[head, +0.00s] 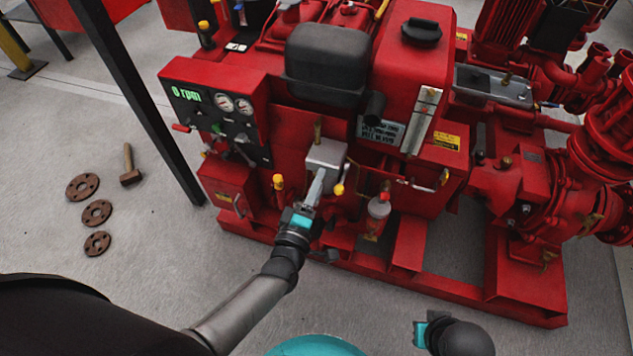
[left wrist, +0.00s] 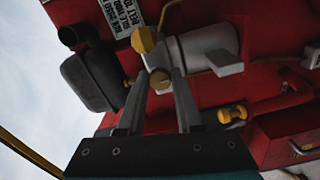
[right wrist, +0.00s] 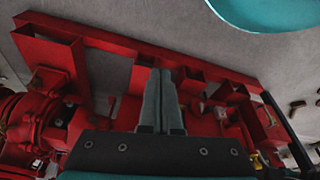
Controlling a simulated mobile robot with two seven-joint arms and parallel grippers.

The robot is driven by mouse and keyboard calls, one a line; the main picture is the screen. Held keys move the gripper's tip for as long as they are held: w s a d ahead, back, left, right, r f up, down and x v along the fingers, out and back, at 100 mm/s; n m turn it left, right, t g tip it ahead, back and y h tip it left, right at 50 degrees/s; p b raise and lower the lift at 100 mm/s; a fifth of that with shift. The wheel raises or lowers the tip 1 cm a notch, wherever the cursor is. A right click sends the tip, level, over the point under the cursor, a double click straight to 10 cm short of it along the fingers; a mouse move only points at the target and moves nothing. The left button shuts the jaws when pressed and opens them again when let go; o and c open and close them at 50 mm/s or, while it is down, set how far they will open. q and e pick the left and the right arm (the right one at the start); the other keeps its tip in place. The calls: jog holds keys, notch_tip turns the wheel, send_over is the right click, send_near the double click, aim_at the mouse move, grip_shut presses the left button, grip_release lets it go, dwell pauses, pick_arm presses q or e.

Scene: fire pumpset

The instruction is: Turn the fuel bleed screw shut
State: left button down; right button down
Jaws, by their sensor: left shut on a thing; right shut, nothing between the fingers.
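My left gripper (head: 319,178) reaches the front of a grey block (head: 325,153) on the red engine. In the head view the fingers hide this screw. How far the screw is turned cannot be told. My right gripper (right wrist: 165,78) is shut and empty in the right wrist view. In the head view only part of it shows at the bottom, its fingers hidden.
A yellow knob (head: 339,189) is close to the right of my left fingers. Another yellow fitting (head: 278,182) stands to their left. A control panel (head: 218,107), reading 0 rpm, is at upper left. A hammer (head: 129,172) and rusty flanges (head: 82,186) lie on the floor.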

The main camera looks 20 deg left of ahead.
pick_arm(q)
jog(key=c, duration=0.8)
grip_release()
jog(key=shift+c, duration=0.2)
jog(key=s+p, duration=0.3)
jog(key=s, duration=1.2)
jog(key=shift+s+a, duration=0.15)
jog(key=shift+a, duration=0.1)
pick_arm(e)
jog(key=s+d+f, duration=0.1)
jog(key=s+f, duration=0.2)
jog(key=f, duration=0.3)
jog(key=shift+g, duration=0.4)
pick_arm(q)
jog(key=shift+f, duration=0.1)
pick_arm(e)
jog(key=shift+s+d+f, duration=0.1)
jog(key=shift+d, duration=0.05)
